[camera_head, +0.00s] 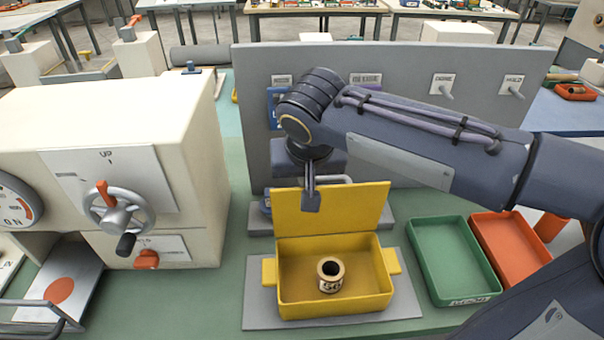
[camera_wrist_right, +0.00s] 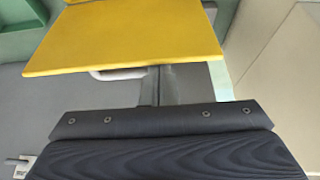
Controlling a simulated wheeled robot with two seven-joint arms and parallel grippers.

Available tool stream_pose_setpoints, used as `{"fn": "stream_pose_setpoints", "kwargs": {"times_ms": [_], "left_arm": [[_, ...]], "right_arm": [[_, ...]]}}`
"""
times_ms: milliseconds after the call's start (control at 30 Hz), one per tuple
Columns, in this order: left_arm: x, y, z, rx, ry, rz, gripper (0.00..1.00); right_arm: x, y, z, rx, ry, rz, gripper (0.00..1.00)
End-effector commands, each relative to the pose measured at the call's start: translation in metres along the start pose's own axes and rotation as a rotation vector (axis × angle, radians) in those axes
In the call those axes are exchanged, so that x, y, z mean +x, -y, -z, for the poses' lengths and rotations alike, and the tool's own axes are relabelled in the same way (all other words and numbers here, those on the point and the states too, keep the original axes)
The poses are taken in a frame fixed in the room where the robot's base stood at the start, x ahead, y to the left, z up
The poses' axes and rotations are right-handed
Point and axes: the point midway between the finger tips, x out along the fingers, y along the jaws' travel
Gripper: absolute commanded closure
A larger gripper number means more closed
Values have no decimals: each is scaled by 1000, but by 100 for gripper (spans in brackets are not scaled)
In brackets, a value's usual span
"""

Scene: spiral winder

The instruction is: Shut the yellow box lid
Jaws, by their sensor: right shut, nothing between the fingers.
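The yellow box (camera_head: 335,298) sits on a grey plate with its lid (camera_head: 345,212) standing open, roughly upright at the back edge. A small labelled ring-shaped part (camera_head: 330,275) stands inside the box. My right gripper (camera_head: 311,200) is shut and empty, pointing down at the lid's upper left part. Its fingertips overlap the lid's front face in the head view; I cannot tell whether they touch it. In the right wrist view the lid (camera_wrist_right: 125,35) hides the ends of the right gripper's fingers (camera_wrist_right: 157,85). My left gripper is not in view.
A green tray (camera_head: 437,240) and an orange tray (camera_head: 490,230) lie right of the box. A cream machine with a handwheel (camera_head: 118,215) stands left. A grey upright panel (camera_head: 255,100) stands behind the lid. Green bench top is bare between machine and box.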

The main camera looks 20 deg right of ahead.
Motion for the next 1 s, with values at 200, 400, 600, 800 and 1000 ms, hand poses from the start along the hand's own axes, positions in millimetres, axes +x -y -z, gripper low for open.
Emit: {"fn": "stream_pose_setpoints", "kwargs": {"times_ms": [200, 400, 600, 800, 1000], "left_arm": [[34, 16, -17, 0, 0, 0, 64], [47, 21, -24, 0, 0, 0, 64], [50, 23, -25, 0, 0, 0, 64], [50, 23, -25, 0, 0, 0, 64], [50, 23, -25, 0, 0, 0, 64]], "right_arm": [[-2, 0, -25, -2, -134, 1, 100], [-8, 0, -36, -1, -206, 0, 100], [-11, 0, -39, 0, -233, -2, 100], [-12, 0, -39, -1, -236, -2, 100], [-12, 0, -39, 0, -235, -2, 100]]}}
